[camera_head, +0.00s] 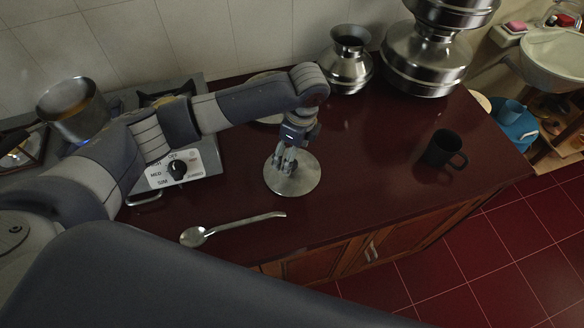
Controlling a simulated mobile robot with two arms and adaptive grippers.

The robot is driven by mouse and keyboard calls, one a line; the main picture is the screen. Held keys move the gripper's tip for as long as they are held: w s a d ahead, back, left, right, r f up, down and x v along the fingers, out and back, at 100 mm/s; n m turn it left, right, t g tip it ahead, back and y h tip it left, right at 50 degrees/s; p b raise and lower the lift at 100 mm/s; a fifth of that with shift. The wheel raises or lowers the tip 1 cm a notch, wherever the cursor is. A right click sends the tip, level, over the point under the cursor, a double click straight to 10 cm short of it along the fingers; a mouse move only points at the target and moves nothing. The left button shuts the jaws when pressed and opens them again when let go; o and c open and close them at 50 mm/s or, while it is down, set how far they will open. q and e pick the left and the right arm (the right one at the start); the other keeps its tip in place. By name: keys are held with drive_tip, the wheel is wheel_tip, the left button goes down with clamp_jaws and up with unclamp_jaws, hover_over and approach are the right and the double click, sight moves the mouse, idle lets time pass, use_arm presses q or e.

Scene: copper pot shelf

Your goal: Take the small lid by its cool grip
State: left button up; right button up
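A small round grey metal lid (297,182) appears at the middle of the dark red counter, its upper edge partly covered by my gripper. My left gripper (286,168) comes down from above, its fingertips over the lid's left-upper middle. The lid's grip is hidden by or among the fingers, so I cannot tell whether they are closed on it. I also cannot tell whether the lid lies flat on the counter. My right gripper is not in view.
A metal spoon (195,236) lies in front on the counter (375,185). A dark mug (442,149) stands right. Metal pots (348,70) stand at the back. A pan (73,105) sits on the stove at left. Another round pale item (270,119) is partly behind my arm.

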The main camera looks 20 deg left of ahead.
use_arm(q)
wheel_tip(320, 180, down, 5)
drive_tip(key=shift+d+r+p, duration=0.1)
drive_tip(key=shift+d+p, duration=0.05)
drive_tip(key=shift+p, duration=0.8)
drive_tip(key=shift+w+f, duration=0.1)
drive_tip(key=shift+f, duration=0.3)
drive_tip(key=c, duration=1.7)
